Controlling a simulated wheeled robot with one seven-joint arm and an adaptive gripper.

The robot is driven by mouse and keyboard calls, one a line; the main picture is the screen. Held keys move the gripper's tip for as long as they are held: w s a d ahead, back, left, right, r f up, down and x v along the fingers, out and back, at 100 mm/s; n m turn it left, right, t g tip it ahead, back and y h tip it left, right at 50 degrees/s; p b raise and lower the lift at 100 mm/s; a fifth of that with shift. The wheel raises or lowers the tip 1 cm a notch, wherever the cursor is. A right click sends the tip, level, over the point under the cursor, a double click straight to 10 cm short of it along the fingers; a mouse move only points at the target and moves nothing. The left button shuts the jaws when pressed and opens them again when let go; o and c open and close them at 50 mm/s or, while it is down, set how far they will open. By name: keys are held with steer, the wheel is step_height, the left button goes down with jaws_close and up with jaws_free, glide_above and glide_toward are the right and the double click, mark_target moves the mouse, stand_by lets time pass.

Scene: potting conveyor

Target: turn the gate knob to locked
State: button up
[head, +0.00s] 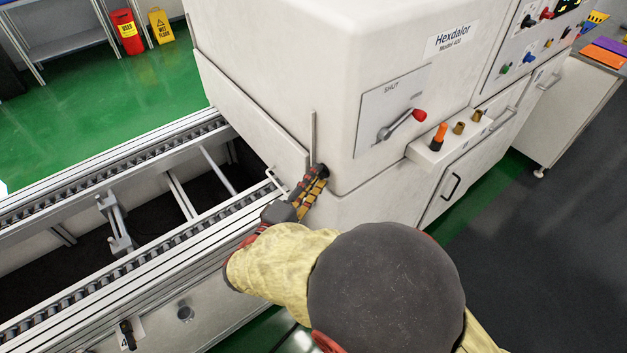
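My gripper (312,186) is at the near lower corner of the white machine (270,40), beside the conveyor's end. Its fingers show striped orange and black, seen from behind. I cannot tell whether they are open or touching anything. No knob marked as the gate knob can be picked out for sure; the area at the fingertips is partly hidden by them. A thin upright rod (313,138) stands just above the fingertips. On the machine's front, a grey lever with a red end (419,115) points up and right on a plate marked SHUT; its other label is unreadable.
The roller conveyor (60,188) runs along the left into the machine. A small round knob (185,313) is on its near side. A ledge with an orange peg (440,132) and brass fittings juts out right of the lever. Dark floor (550,240) lies clear at right.

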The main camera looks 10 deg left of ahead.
steer(key=c, duration=0.3)
steer(key=c, duration=0.4)
jaws_close()
